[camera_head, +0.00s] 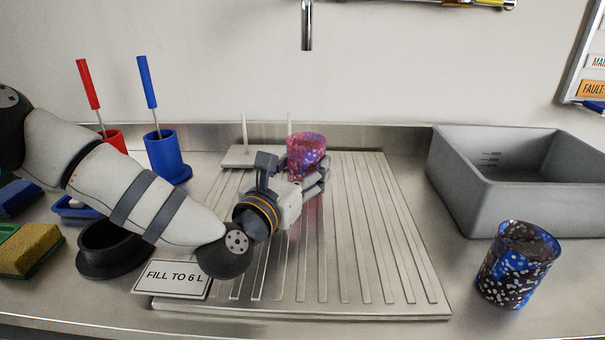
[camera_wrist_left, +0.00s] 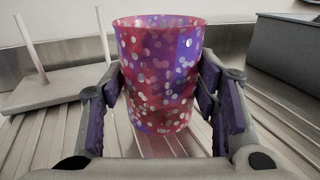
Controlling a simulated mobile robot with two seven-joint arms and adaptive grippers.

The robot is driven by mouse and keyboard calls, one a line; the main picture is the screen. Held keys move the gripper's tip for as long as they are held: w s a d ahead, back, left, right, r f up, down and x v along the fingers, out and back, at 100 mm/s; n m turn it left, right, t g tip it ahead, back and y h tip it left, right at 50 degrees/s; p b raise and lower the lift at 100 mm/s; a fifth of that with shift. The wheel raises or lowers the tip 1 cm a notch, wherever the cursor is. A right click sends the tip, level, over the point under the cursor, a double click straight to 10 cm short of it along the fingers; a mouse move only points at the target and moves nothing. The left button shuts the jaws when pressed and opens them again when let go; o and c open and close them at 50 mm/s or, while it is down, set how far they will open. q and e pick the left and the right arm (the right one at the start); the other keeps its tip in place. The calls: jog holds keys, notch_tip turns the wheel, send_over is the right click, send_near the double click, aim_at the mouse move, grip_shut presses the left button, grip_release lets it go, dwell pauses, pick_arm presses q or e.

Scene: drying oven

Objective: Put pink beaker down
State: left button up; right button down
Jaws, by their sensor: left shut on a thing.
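The pink beaker (camera_head: 306,152) is speckled with pale dots and stands upright over the back part of the ribbed metal drainboard (camera_head: 360,230). My left gripper (camera_head: 305,178) is shut on it, with a finger on each side. In the left wrist view the beaker (camera_wrist_left: 160,75) sits between the two fingers of the gripper (camera_wrist_left: 165,105), its open rim up. Its base is low over the ribs; I cannot tell whether it touches them. My right gripper is not in view.
A white pegged stand (camera_head: 240,156) is close behind the beaker at left. A grey basin (camera_head: 520,185) and a blue speckled beaker (camera_head: 518,265) are at right. Blue (camera_head: 166,155) and red (camera_head: 114,138) brush holders stand at left. The drainboard's right half is clear.

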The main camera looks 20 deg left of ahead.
pick_arm(q)
jog(key=shift+f, duration=0.55)
jog(key=o, duration=1.5)
jog(key=shift+c, duration=0.2)
jog(key=shift+r, duration=0.2)
jog(key=shift+s, duration=0.25)
jog(key=s, duration=0.3)
jog(key=s+a, duration=0.1)
jog(key=s, duration=0.7)
jog(key=shift+s+a, duration=0.2)
jog(key=shift+s, duration=0.05)
